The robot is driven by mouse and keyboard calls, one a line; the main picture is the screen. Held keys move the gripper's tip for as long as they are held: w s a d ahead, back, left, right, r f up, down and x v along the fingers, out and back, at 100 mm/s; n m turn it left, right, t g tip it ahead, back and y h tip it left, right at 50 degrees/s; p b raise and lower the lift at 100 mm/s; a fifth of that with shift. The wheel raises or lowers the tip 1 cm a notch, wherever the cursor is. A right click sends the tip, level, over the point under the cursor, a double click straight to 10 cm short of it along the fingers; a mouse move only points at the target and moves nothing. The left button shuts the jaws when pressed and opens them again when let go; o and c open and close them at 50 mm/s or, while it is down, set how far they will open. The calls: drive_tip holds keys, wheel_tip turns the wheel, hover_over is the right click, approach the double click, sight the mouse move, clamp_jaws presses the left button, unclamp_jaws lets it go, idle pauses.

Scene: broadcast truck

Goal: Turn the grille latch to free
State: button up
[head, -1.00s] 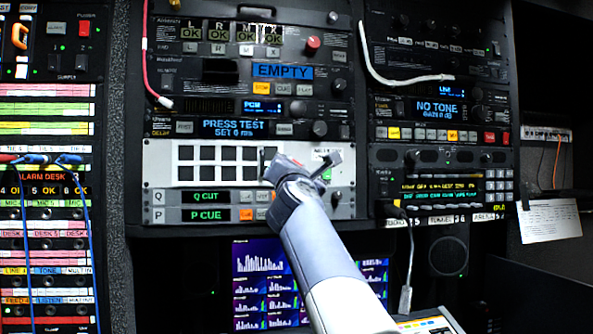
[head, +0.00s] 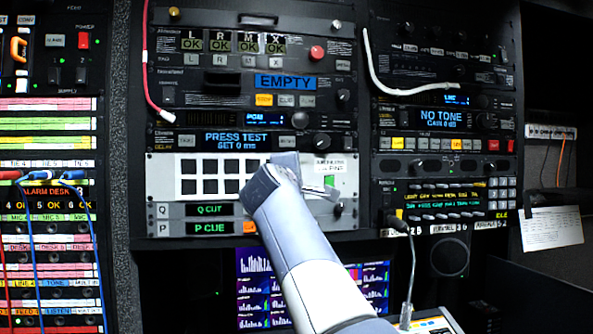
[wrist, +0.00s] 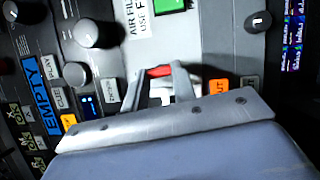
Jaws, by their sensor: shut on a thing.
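The pale grille panel (head: 165,196) with rows of dark square openings sits mid-rack in the head view. My gripper (wrist: 159,72) is at the panel's right part, and its two grey fingers show in the wrist view. They are shut on a small red piece (wrist: 160,71), which I take as the grille latch. Most of the latch is hidden by the fingers, so its angle cannot be read.
An air filter label (head: 330,166) and a green patch (wrist: 170,4) are beside the gripper. Knobs (wrist: 96,33) and buttons crowd the units above. A white cable (head: 412,92) loops at upper right.

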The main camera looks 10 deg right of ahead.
drive_tip(key=shift+r+m+g+p, duration=0.1)
drive_tip(key=shift+m+g+p, duration=0.25)
drive_tip(key=shift+m, duration=0.25)
drive_tip(key=o, duration=1)
drive_tip(key=b+v, duration=0.3)
drive_tip(key=v, duration=0.7)
drive_tip(key=shift+s+a, duration=0.1)
drive_tip(key=shift+s, duration=0.3)
